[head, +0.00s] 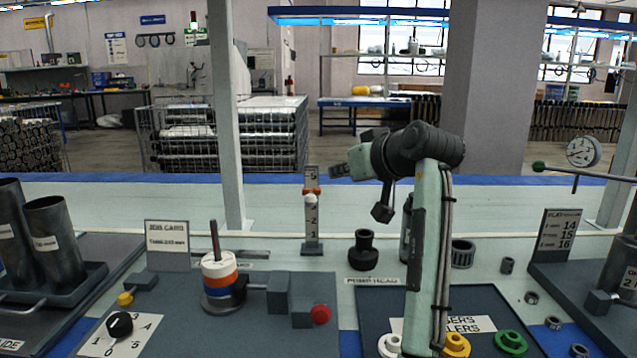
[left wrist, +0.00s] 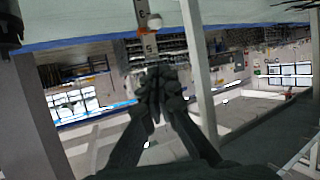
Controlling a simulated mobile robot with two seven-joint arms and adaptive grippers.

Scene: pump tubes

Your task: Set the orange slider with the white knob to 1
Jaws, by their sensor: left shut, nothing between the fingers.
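The upright scale post (head: 312,228) stands on the table, left of my left arm, with 5 at the top and 3, 2 and 1 below. The orange slider (head: 311,191) sits on it between 5 and 3, covering the mark there. In the left wrist view the post is upside down, and the slider's white knob (left wrist: 154,22) faces the camera. My left gripper (head: 339,170) is shut and empty, just right of the post's top in the head view. Its dark fingers (left wrist: 155,75) show in the left wrist view close to the 5 end; contact cannot be told. My right gripper is out of view.
A peg with white, orange and blue rings (head: 219,280) stands front left of the post. A black pump head (head: 362,252) stands to its right. A job card (head: 167,246) stands left. Colored rings (head: 510,342) lie at front right.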

